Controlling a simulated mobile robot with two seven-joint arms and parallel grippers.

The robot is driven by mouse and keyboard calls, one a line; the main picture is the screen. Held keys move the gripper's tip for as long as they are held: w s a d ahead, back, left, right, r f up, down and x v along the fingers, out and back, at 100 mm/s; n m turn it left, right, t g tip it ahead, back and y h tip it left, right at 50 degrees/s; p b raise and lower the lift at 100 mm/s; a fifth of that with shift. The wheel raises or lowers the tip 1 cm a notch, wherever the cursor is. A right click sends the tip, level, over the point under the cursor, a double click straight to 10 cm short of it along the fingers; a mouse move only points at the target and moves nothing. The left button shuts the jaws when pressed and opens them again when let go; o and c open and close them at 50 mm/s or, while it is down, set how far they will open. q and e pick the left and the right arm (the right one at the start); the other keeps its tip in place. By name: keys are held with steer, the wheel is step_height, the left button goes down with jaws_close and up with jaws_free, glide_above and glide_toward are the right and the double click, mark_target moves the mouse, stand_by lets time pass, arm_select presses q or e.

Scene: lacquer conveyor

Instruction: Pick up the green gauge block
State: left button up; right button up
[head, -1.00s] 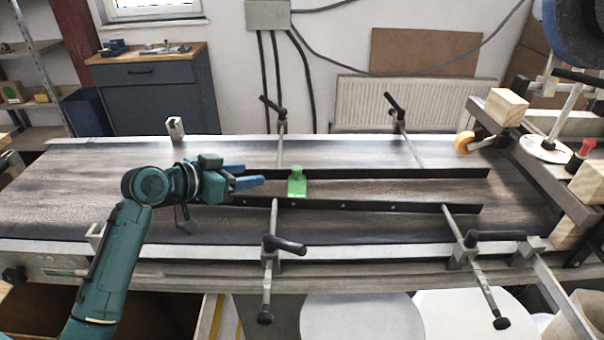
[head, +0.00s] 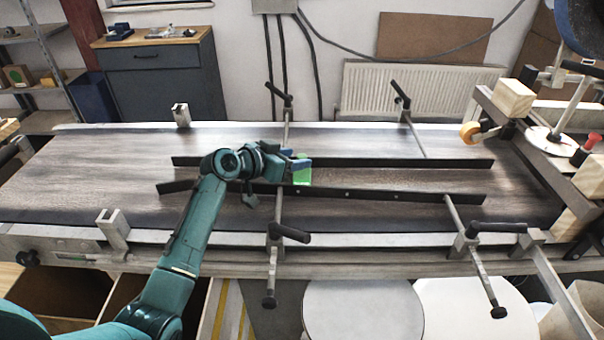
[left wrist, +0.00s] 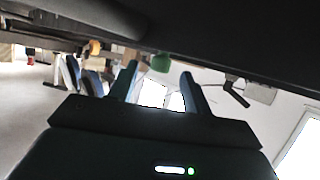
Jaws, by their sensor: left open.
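The green gauge block (head: 303,177) stands on the conveyor belt between the two black guide rails, its upper part partly hidden by my gripper in the head view. My left gripper (head: 299,160) has blue fingers and is right at the block, overlapping its top. In the left wrist view, the fingers (left wrist: 160,71) are spread apart, and a rounded green part of the block (left wrist: 160,63) shows between their tips. I cannot tell whether either finger touches it. My right gripper is in neither view.
The far black rail (head: 400,162) and near black rail (head: 400,196) flank the block closely. Clamp handles (head: 290,233) stand along the near edge. A roller frame with an orange wheel (head: 469,132) is at the right. The belt's left part (head: 90,170) is clear.

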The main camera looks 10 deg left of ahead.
arm_select(q)
steer(key=shift+w+d+f, duration=0.25)
steer(key=shift+w, duration=0.15)
steer(key=shift+c, duration=0.4)
jaws_close()
